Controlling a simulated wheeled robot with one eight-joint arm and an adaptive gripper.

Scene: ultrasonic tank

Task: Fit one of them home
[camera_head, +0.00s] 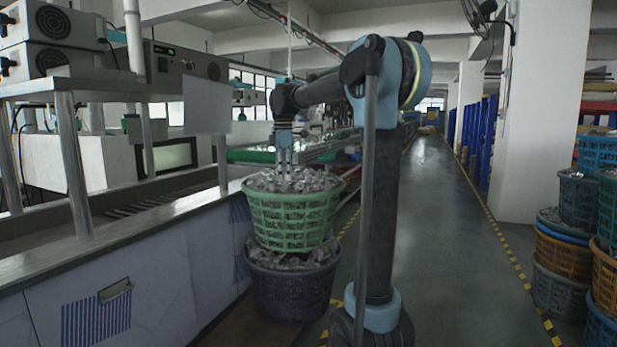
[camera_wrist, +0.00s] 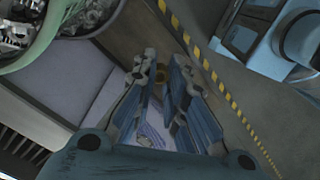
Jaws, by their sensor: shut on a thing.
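My gripper (camera_head: 285,172) points down in the head view, in line with the heaped top of the green basket (camera_head: 293,222). In the wrist view my gripper (camera_wrist: 161,74) has its two fingers close together. A small brownish round part (camera_wrist: 159,78) shows between the fingertips, mostly hidden by them. Many grey metal-looking pieces (camera_head: 315,181) fill the green basket. The basket also shows at the upper left of the wrist view (camera_wrist: 52,47), apart from the fingertips. I cannot tell which place the part fits.
A dark purple basket (camera_head: 290,290) of similar pieces stands under the green one. A long counter with a sink trough (camera_head: 120,225) runs along the left. Stacked baskets (camera_head: 561,258) stand at the right. The aisle floor (camera_head: 440,220) between yellow-black lines is clear.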

